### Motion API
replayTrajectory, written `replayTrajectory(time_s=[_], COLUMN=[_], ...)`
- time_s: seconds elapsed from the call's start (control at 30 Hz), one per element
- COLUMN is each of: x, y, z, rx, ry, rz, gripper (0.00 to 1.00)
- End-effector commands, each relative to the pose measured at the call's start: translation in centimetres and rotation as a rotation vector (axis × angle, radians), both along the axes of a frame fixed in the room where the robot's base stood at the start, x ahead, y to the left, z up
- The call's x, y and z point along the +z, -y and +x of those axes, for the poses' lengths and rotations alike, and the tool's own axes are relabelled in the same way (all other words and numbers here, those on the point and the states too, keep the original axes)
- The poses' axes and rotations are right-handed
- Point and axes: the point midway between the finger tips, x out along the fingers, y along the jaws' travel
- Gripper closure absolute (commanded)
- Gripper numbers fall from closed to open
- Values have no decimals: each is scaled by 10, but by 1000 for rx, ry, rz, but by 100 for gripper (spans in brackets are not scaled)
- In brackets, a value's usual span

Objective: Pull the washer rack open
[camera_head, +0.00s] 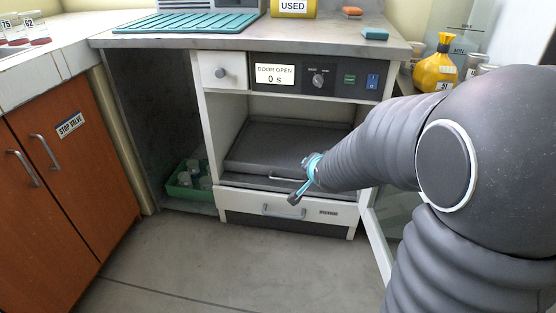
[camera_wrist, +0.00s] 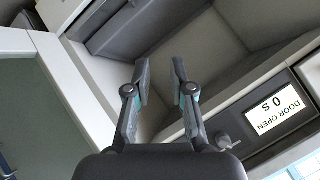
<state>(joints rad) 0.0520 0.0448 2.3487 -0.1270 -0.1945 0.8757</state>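The washer has a panel (camera_head: 315,77) whose display (camera_head: 274,75) reads "DOOR OPEN 0 s"; the display also shows upside down in the wrist view (camera_wrist: 278,108). The dark grey washer rack (camera_head: 262,145) lies inside the open cavity, with a thin light bar (camera_head: 285,178) at its front. My gripper (camera_head: 300,184) is in front of the cavity, beside the right end of that bar; contact cannot be told. In the wrist view my gripper (camera_wrist: 161,66) has its two fingers apart with nothing between them. A dark grey part, seemingly the rack (camera_wrist: 150,22), is beyond the fingertips.
The open glass door (camera_head: 380,240) stands at the right of the cavity. A white drawer (camera_head: 270,209) with a handle is below it. A green bin (camera_head: 188,180) sits in the left bay. The floor in front is clear.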

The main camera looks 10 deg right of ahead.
Motion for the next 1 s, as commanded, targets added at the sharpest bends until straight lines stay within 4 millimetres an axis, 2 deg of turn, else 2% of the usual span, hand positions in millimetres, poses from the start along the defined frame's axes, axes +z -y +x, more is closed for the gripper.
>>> replayTrajectory(time_s=[0.03, 0.3, 0.43, 0.6, 0.7, 0.8, 1.0], x=[-21, -99, -139, -188, -209, -221, -230], y=[1, 1, 0, -1, -2, -2, -3], z=[14, 73, 91, 103, 105, 105, 109], rx=[-25, -144, -186, -226, -241, -249, -254], ry=[18, 171, 239, 312, 344, 366, 383], rz=[42, 309, 453, 634, 719, 778, 825], gripper=[78, 78, 78, 78, 78, 78, 78])
